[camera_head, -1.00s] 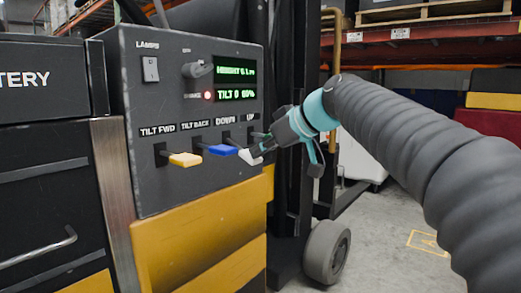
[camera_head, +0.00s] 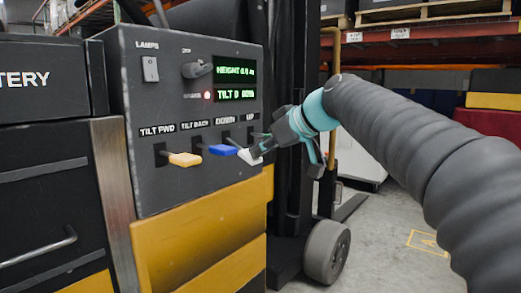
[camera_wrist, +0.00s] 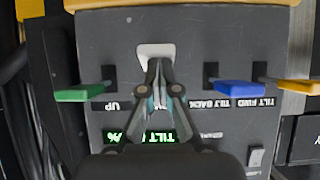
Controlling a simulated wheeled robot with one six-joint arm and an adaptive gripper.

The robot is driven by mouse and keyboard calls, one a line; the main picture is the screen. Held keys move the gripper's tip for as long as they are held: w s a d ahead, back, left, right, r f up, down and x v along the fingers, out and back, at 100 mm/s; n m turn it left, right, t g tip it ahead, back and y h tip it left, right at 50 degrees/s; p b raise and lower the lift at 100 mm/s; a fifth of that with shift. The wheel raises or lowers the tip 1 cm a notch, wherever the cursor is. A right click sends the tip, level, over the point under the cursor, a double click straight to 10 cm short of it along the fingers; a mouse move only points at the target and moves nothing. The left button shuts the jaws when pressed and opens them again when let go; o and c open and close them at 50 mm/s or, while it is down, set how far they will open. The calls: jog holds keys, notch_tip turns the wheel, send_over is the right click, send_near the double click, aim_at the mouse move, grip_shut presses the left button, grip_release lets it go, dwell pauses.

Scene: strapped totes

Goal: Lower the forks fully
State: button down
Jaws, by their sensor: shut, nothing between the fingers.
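The control panel (camera_head: 185,110) has a row of levers. The white DOWN lever (camera_head: 250,157) has my gripper (camera_head: 257,150) at it; the wrist view, which is upside down, shows this lever (camera_wrist: 155,52) just beyond my closed fingertips (camera_wrist: 157,72). The fingers appear to touch it and hold nothing. The green UP lever (camera_wrist: 80,93) is beside it, hidden by my gripper in the head view. The display (camera_head: 235,72) shows a height line, hard to read, and a tilt line.
The blue TILT BACK lever (camera_head: 221,150) and yellow TILT FWD lever (camera_head: 185,159) are beside the white one. A LAMPS switch (camera_head: 150,69) and a knob (camera_head: 196,70) sit above. A wheel (camera_head: 327,252) stands below the mast. Floor at right is clear.

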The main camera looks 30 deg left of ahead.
jog(key=shift+w+f, duration=0.15)
jog(key=shift+f, duration=0.35)
jog(key=r+p+v, duration=0.1)
jog(key=p+v, duration=0.1)
jog(key=v, duration=1.1)
jog(key=shift+r+p, duration=0.25)
jog(key=shift+p, duration=0.1)
jog(key=shift+a, duration=0.1)
